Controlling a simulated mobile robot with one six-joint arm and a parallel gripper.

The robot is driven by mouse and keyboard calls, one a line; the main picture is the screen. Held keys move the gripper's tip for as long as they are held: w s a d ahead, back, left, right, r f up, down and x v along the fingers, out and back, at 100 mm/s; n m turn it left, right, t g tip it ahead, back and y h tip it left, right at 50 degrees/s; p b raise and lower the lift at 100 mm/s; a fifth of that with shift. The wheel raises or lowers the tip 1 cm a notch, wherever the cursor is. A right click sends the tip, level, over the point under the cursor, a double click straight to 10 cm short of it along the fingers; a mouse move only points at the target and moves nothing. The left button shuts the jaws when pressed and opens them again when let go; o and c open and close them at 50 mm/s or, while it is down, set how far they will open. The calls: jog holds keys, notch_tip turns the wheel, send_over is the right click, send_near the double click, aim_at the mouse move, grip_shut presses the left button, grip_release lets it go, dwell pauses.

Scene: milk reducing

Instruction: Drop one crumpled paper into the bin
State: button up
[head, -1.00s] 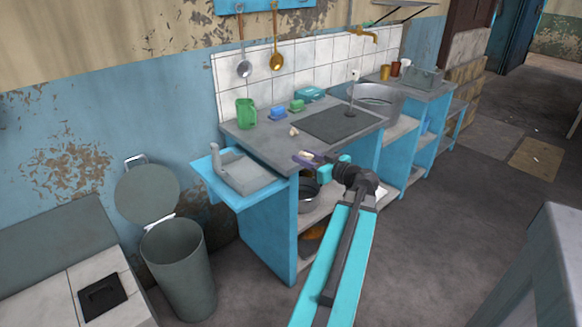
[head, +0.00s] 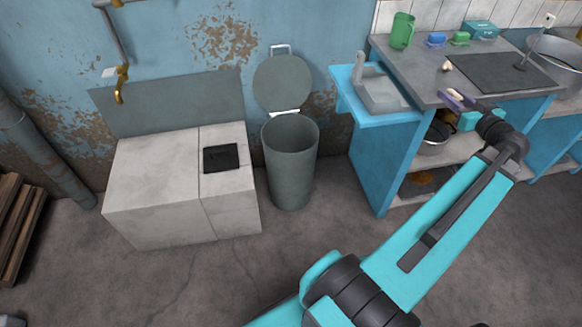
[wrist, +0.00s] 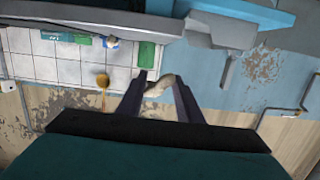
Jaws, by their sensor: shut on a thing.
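The crumpled paper (wrist: 160,86) is pale beige and sits between the two dark fingers of my gripper (wrist: 158,88) in the wrist view. In the head view my gripper (head: 453,97) is at the front edge of the grey counter, and the paper in it is too small to make out clearly. The bin (head: 290,165) is a tall grey can on the floor left of the counter. Its round lid (head: 282,83) stands open against the wall, and its mouth is clear. My gripper is to the right of the bin and higher than it.
The blue counter unit (head: 383,172) with a grey tray (head: 385,95) stands between my gripper and the bin. A small pale lump (head: 447,66) and a green mug (head: 402,30) are on the countertop. A low white stove block (head: 150,190) stands left of the bin.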

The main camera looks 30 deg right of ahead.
jog(key=w+a+f+n+y, duration=0.2)
jog(key=w+a+n+y, duration=0.25)
jog(key=w+a, duration=0.85)
jog(key=w+a+f+n+y, duration=0.25)
jog(key=w+a+y, duration=0.25)
jog(key=w+a, duration=0.8)
jog(key=w+a+f+n+g+y, duration=0.1)
jog(key=a+n+g+y, duration=0.1)
jog(key=a, duration=1)
jog(key=w+a+f+n+g+y, duration=0.1)
jog(key=w+a+n+g+y, duration=0.1)
jog(key=a, duration=1)
jog(key=w+a+n+g+y, duration=0.2)
jog(key=a+n+y, duration=0.1)
jog(key=a, duration=1)
jog(key=shift+f+n+y, duration=0.3)
jog(key=shift+f+y, duration=0.1)
jog(key=shift+y, duration=0.45)
jog(key=shift+s, duration=0.1)
